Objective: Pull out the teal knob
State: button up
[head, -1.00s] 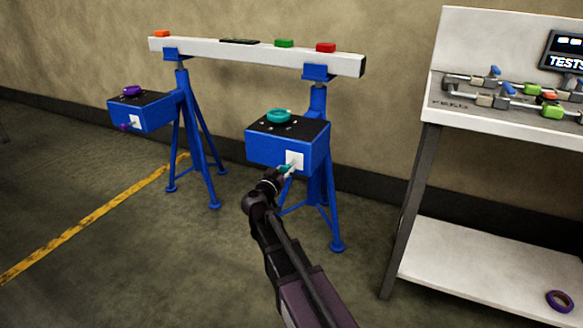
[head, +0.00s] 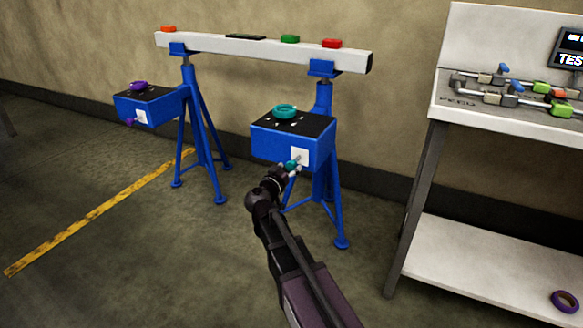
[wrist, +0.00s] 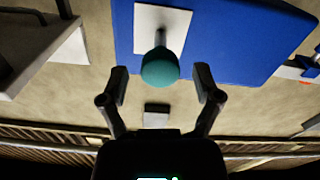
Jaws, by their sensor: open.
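The teal knob (head: 291,165) sticks out on a short metal stem from a white plate (head: 299,156) on the front of the right blue box (head: 281,144). In the wrist view the round teal knob (wrist: 160,68) sits between the tips of my gripper (wrist: 162,80), with a gap on both sides. My gripper (head: 289,170) is open and holds nothing. In the head view the gripper's fingers are small and partly merge with the knob.
A teal ring (head: 285,111) sits on top of the right box. The left blue box (head: 150,107) has a purple knob (head: 130,122). A white beam (head: 262,49) spans both blue stands. A white workbench (head: 500,120) stands at the right. The floor in front is clear.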

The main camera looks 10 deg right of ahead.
jog(key=v, duration=1.1)
jog(key=shift+s, duration=0.25)
jog(key=s+d+f+n+g+y+p, duration=0.2)
jog(key=s+d+f+g+y+p, duration=0.2)
jog(key=s+d+f+g, duration=0.7)
jog(key=s+f+n+g+y+p, duration=0.1)
jog(key=s+f+n+g+y, duration=0.15)
jog(key=s+g+y, duration=0.35)
notch_tip(320, 180, up, 38)
jog(key=t+p, duration=0.2)
jog(key=p, duration=3.6)
jog(key=shift+w+a+y, duration=0.3)
jog(key=shift+w+a, duration=0.05)
jog(key=shift+a, duration=0.1)
